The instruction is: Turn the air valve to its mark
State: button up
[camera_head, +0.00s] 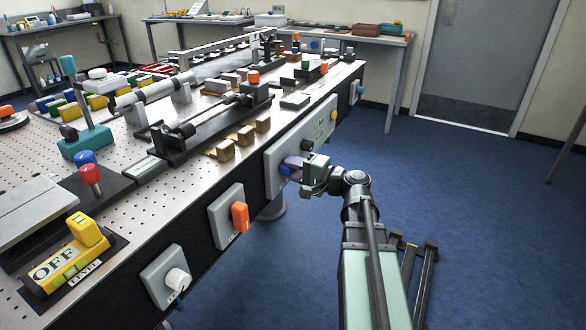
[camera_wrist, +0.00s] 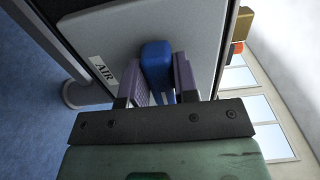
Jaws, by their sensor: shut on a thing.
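The air valve has a blue handle (camera_wrist: 157,62) on a grey panel (camera_wrist: 115,35), with a white "AIR" label (camera_wrist: 102,70) beside it in the wrist view. My gripper (camera_wrist: 158,82) has its two purple-grey fingers on either side of the blue handle and is shut on it. In the head view the panel (camera_head: 275,157) is on the table's front side. My gripper (camera_head: 294,164) reaches it from the right, and only a little of the blue handle (camera_head: 284,171) shows. I cannot make out the mark in either view.
An orange knob (camera_head: 240,216) and a white knob (camera_head: 177,279) stick out of panels nearer along the table's side. A yellow knob (camera_head: 333,115) is farther along. The perforated tabletop (camera_head: 110,165) is crowded. The blue floor (camera_head: 440,190) to the right is mostly clear.

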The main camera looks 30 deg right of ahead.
dwell(0.3)
jog(key=o, duration=0.9)
jog(key=shift+s, duration=0.1)
jog(key=v, duration=1)
jog(key=shift+s+d, duration=0.25)
jog(key=shift+s, duration=0.05)
